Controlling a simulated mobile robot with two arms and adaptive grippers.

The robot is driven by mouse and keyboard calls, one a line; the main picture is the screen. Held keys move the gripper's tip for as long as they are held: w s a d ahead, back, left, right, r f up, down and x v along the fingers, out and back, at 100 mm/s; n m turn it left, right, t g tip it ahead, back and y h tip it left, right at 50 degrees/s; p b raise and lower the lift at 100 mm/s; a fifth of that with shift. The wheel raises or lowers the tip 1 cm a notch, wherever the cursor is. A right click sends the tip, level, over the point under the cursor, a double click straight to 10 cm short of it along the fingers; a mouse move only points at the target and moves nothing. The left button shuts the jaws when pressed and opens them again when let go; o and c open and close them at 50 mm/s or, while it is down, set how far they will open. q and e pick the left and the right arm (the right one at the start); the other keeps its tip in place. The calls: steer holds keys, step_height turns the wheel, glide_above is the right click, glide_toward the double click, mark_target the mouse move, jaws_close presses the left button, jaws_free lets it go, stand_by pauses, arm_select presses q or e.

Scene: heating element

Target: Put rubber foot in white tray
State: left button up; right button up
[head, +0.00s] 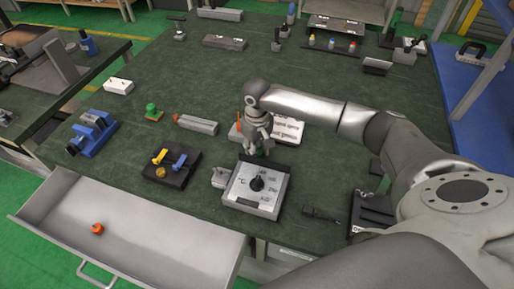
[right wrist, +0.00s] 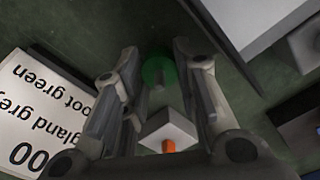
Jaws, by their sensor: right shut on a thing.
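My right gripper (head: 258,150) is over the middle of the table, just behind the grey control box. In the right wrist view its fingers (right wrist: 160,75) point down, with a round dark green piece (right wrist: 158,70), apparently the rubber foot, between the tips. The gripper is shut on it; the fingers hide much of it in the head view. A printed white card (head: 289,132) lies behind the gripper; its upside-down text in the right wrist view (right wrist: 35,110) includes "foot green". I cannot tell for sure which thing is the white tray. My left gripper is not in view.
The grey control box (head: 242,193) with a black knob stands close in front of the gripper. An open drawer (head: 150,255) holds an orange piece (head: 97,229). A blue vise (head: 92,135), a green button-like part (head: 152,111) and a white box (head: 118,86) stand left.

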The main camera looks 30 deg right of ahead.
steer(key=shift+f, duration=0.1)
steer(key=o, duration=1)
steer(key=shift+c, duration=0.2)
